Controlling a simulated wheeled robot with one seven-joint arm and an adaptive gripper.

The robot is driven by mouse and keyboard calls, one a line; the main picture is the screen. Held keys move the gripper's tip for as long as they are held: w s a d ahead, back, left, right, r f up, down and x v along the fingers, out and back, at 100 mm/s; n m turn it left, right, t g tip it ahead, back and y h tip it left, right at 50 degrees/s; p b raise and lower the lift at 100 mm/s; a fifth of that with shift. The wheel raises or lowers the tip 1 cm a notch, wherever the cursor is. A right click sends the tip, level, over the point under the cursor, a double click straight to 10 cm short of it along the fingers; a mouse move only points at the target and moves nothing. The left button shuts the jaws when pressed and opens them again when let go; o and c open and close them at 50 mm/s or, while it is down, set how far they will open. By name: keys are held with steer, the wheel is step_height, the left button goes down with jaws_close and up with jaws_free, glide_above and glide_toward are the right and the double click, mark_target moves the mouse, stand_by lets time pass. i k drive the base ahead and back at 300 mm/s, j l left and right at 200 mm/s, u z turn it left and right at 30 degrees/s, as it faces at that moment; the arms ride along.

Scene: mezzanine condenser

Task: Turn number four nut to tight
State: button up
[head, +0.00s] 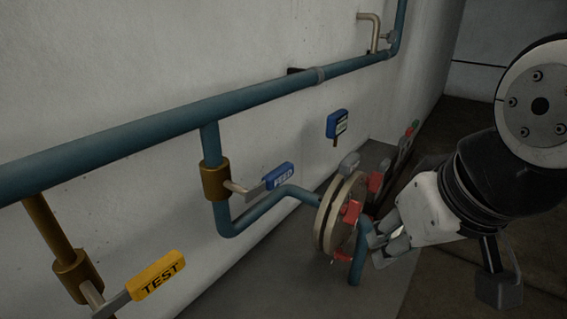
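A round tan flange (331,222) joins the blue pipe low at the right of the head view. Several nuts sit round its rim: a red one at the front (350,212), another red one at the upper right (375,182), a red one at the bottom (339,259) and a grey one at the top (349,160). I can read no numbers on them, so I cannot tell which is number four. My gripper (384,241) is just right of the flange, close to the blue pipe's short end (358,262). Its fingertips are partly hidden, and no nut shows clearly between them.
A long blue pipe (260,95) runs along the white wall. A blue FEED lever (279,176) and a yellow TEST lever (157,274) stick out left of the flange. A blue tag (338,124) is on the wall. A panel with red and green buttons (408,138) stands behind.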

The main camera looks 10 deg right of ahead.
mark_target(338, 254)
steer(key=z, duration=0.15)
steer(key=l+u, duration=0.1)
steer(key=k+j+z, duration=0.15)
steer(key=k, duration=0.25)
steer(key=k+j+z, duration=0.1)
steer(key=k+j, duration=0.2)
steer(key=k, duration=0.1)
